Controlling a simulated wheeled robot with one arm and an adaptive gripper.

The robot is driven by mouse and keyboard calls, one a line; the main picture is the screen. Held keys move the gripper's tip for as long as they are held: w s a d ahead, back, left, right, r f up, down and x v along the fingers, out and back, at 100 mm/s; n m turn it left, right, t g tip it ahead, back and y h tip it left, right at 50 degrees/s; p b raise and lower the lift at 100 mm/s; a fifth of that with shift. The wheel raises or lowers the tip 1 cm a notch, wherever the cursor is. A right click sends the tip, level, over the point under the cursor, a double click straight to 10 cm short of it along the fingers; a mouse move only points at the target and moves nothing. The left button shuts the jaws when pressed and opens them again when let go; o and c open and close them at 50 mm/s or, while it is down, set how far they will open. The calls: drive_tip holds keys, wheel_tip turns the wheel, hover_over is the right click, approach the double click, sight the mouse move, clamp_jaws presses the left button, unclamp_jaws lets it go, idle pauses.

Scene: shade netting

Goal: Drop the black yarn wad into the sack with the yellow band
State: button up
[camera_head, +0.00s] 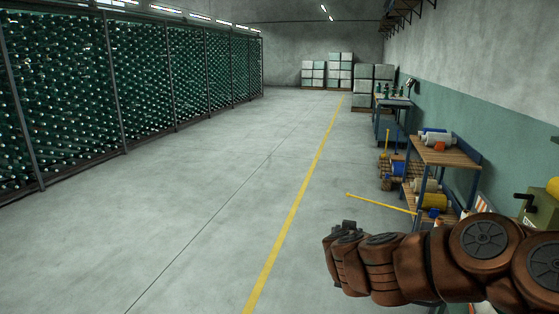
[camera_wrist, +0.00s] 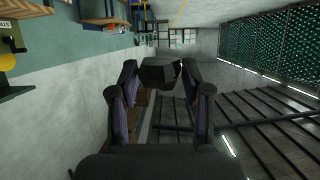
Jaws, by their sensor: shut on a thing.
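The black yarn wad (camera_wrist: 160,72) is a dark, angular lump between the fingertips of my gripper (camera_wrist: 158,76) in the wrist view. My gripper is shut on it and holds it clear of any surface. In the head view my brown arm reaches across the lower right, and the wad cannot be made out for sure. No sack with a yellow band can be made out in either view.
A shelf unit (camera_head: 447,157) with spools and a dark workbench (camera_head: 392,103) line the right wall. A yellow bar (camera_head: 378,203) juts out near the shelf. Pale stacked boxes (camera_head: 340,72) stand at the back. Green racks (camera_head: 75,90) fill the left. The middle floor is clear.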

drive_tip(key=shift+r+p, duration=2.05)
drive_tip(key=shift+r, duration=0.7)
